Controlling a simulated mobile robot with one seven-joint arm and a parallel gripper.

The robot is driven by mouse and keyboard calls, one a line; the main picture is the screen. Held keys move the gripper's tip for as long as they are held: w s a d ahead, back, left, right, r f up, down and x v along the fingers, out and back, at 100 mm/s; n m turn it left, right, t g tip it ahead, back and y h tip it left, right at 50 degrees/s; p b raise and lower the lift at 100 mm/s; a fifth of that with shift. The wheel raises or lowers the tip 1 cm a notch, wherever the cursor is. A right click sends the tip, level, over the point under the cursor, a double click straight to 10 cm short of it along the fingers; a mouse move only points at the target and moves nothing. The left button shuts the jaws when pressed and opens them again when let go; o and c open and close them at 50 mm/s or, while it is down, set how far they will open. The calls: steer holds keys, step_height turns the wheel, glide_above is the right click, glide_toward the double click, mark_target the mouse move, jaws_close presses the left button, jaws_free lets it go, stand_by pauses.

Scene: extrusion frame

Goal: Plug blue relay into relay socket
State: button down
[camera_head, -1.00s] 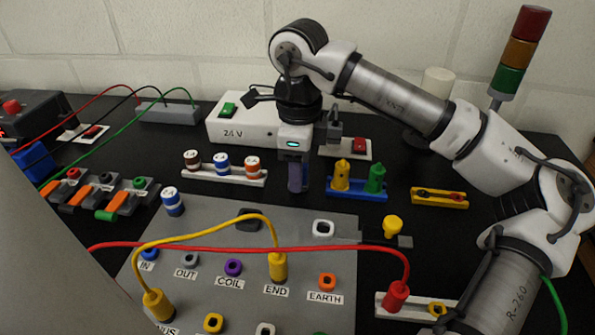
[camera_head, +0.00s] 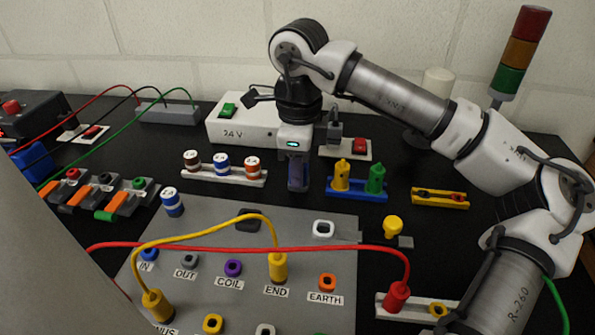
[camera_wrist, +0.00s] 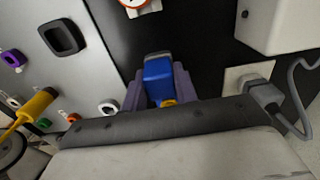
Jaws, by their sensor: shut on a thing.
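The blue relay (camera_wrist: 158,80) sits between the fingers of my gripper (camera_wrist: 160,97) in the wrist view, with a small yellow patch at its lower end. My gripper (camera_head: 298,178) is shut on it and points down behind the grey panel in the head view. The fingers largely hide the relay there. A black square socket (camera_head: 248,220), which looks like the relay socket, lies near the panel's back edge, nearer the camera and left of my gripper. It shows as a dark frame (camera_wrist: 64,37) at upper left in the wrist view, apart from the relay.
The grey panel (camera_head: 200,238) carries several jacks. A yellow cable (camera_head: 205,229) and a red cable (camera_head: 330,248) arch over it, close to the socket. A rack (camera_head: 222,175) of ringed plugs is left of my gripper; a blue rack (camera_head: 357,194) is right.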

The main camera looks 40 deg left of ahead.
steer(key=shift+r, duration=0.1)
steer(key=shift+r+p, duration=1.95)
steer(key=shift+r, duration=1)
